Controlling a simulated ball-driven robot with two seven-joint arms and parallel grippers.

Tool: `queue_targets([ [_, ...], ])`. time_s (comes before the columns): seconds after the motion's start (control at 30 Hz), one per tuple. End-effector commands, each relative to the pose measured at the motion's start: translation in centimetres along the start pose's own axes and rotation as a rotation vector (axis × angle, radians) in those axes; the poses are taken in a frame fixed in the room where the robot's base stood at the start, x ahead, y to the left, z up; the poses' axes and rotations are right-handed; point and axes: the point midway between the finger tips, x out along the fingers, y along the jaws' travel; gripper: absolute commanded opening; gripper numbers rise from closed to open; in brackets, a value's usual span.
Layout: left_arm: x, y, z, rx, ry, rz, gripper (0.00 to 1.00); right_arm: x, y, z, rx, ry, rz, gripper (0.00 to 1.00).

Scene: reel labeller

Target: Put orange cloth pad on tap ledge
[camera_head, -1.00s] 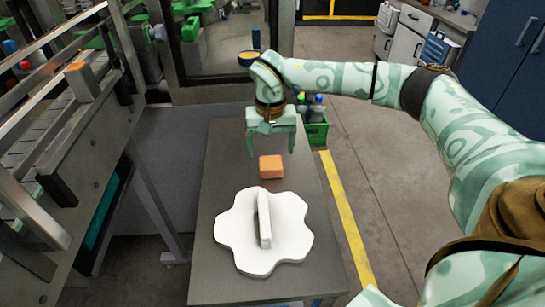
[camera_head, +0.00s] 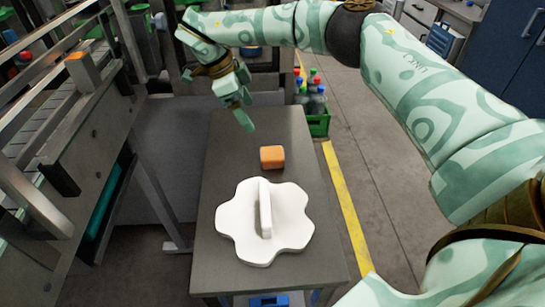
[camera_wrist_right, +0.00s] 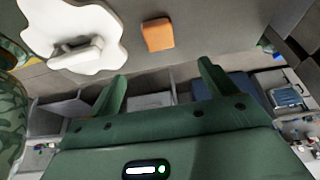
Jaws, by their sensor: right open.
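The orange cloth pad (camera_head: 272,157) lies on the grey table (camera_head: 225,165), just behind the white lobed plate. It also shows in the right wrist view (camera_wrist_right: 158,37). My right gripper (camera_head: 244,113) is above the table, behind and left of the pad, turned side-on. In the right wrist view its two fingers (camera_wrist_right: 162,84) stand wide apart with nothing between them, and the pad is beyond them, apart from them. I cannot make out for certain which part is the tap ledge. My left gripper is not in view.
The white lobed plate (camera_head: 289,213) with an upright bar sits on the table near the pad. A metal conveyor frame (camera_head: 105,125) stands along the left, with an orange-topped grey block (camera_head: 83,72). A green crate of bottles (camera_head: 318,122) stands behind right. Floor to the right is clear.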

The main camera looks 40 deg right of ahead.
Motion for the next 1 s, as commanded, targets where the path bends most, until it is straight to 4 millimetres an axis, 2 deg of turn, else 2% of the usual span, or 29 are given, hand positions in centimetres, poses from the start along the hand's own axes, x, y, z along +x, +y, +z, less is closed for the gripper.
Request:
queue_targets([
  [0.3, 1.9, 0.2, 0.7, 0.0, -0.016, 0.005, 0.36, 7.6, 0.0, 0.2, 0.01, 0.001, 0.006, 0.85],
  [0.4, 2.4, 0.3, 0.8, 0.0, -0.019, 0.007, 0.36, 9.5, 0.0, 0.2, 0.01, 0.0, 0.005, 0.85],
  [0.67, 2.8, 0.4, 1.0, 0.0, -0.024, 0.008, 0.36, 11.4, 0.1, 0.2, 0.009, -0.001, 0.002, 0.85],
  [0.9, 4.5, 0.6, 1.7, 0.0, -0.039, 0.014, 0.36, 15.2, 0.2, 0.7, 0.008, 0.001, 0.006, 0.85],
  [1.0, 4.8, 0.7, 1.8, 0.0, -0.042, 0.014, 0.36, 16.2, 0.1, 0.6, 0.009, -0.001, 0.002, 0.85],
])
